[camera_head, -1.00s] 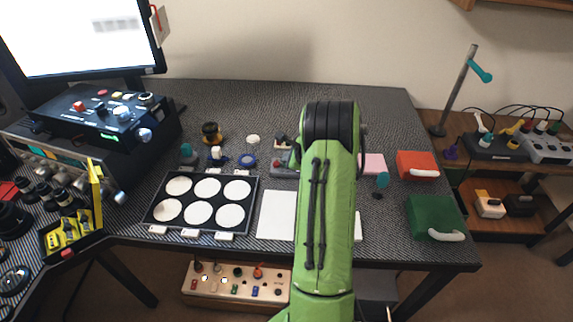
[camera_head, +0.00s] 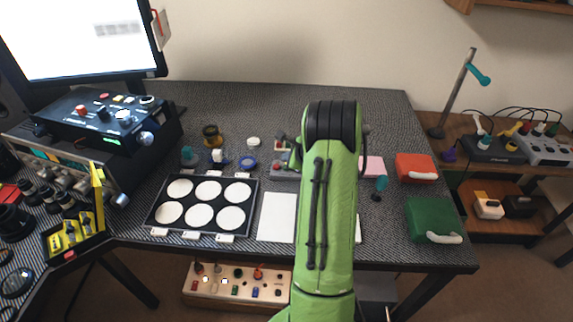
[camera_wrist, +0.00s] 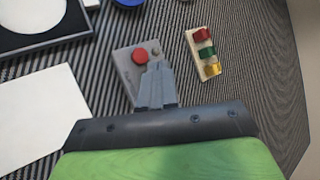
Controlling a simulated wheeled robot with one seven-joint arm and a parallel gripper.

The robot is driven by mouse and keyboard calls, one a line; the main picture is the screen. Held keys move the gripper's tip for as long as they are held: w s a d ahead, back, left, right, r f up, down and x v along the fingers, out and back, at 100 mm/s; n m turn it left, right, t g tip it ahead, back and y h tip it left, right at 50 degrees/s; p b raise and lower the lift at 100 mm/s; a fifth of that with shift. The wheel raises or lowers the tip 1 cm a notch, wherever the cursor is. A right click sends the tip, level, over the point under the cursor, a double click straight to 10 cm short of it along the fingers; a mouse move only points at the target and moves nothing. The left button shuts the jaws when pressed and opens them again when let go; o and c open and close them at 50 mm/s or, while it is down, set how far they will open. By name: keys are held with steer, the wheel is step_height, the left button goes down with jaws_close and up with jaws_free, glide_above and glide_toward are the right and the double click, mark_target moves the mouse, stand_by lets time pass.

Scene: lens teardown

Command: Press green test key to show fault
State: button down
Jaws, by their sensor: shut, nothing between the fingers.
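A grey tester box (camera_wrist: 125,72) with a round red button (camera_wrist: 139,56) lies on the dark striped mat in the wrist view. My gripper (camera_wrist: 157,66) is shut and empty, its fingertips over the right part of this box. I cannot tell whether they touch it. No green key shows clearly on the box; the fingers cover part of its face. A pale strip (camera_wrist: 194,41) with red, green (camera_wrist: 206,50) and amber caps lies just right of the box. In the head view the box (camera_head: 284,171) is partly hidden by my arm, and my gripper is hidden.
A black tray (camera_head: 151,215) with white round pads lies left of the box, and a white sheet (camera_head: 277,217) lies in front. Red (camera_head: 416,163) and green (camera_head: 428,215) cases stand right. The mat behind the box is mostly clear.

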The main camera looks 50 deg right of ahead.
step_height(320, 180, up, 5)
steer(key=p, duration=0.4)
steer(key=shift+f, duration=0.1)
stand_by(0.8)
